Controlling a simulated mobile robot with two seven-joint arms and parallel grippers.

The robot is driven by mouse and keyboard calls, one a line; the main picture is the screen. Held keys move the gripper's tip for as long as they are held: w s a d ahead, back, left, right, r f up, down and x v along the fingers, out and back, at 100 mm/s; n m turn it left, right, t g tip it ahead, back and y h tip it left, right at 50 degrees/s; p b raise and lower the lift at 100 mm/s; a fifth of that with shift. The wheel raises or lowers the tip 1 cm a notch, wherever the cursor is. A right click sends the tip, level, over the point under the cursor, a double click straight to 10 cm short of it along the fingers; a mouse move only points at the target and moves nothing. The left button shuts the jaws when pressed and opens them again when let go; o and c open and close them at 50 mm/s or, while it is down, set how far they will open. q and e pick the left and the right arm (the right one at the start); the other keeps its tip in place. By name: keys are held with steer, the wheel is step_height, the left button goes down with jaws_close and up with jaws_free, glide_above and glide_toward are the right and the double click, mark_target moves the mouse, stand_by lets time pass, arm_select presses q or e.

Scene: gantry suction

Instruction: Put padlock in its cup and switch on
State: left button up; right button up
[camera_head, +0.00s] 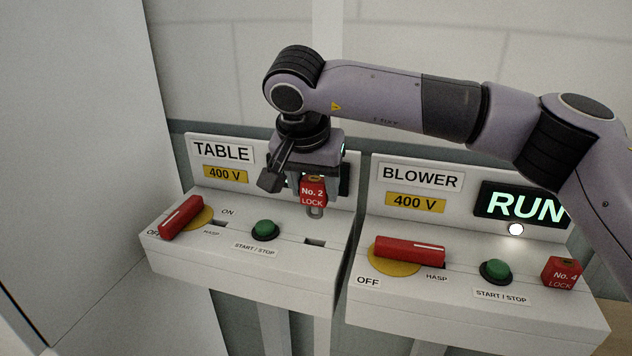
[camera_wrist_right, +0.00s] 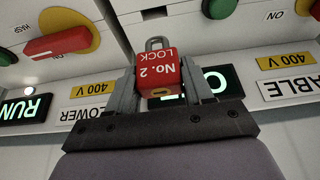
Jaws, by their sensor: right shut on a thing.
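The red padlock, marked No. 2 LOCK (camera_head: 313,192), hangs shackle down in my right gripper (camera_head: 312,186), clear above the TABLE box (camera_head: 245,270). In the right wrist view the padlock (camera_wrist_right: 157,70) sits between the two fingers of my right gripper (camera_wrist_right: 160,88), which is shut on it. A dark rectangular recess (camera_head: 316,242), which looks like the cup, lies in the box top below the padlock; the wrist view shows it too (camera_wrist_right: 153,13). The TABLE switch's red handle (camera_head: 181,217) slants with its lower end at OFF. My left gripper is not in view.
A green START/STOP button (camera_head: 265,230) stands left of the recess. The BLOWER box (camera_head: 470,315) is at right, its display (camera_head: 524,206) lit RUN, with red padlock No. 4 (camera_head: 562,271) seated at its right end. My right gripper hides most of the TABLE display.

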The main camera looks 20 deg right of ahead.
mark_target(314, 204)
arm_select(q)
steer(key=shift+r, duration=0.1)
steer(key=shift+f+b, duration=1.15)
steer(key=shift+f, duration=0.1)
arm_select(e)
steer(key=shift+f, duration=2)
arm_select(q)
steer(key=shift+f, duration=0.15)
arm_select(e)
steer(key=shift+f, duration=0.15)
steer(key=shift+f+b, duration=1.45)
steer(key=shift+f, duration=0.6)
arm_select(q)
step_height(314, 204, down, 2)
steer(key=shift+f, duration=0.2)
arm_select(e)
steer(key=o, duration=1.2)
steer(key=shift+r, duration=0.1)
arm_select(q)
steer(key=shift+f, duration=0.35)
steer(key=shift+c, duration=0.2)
arm_select(e)
steer(key=v, duration=0.7)
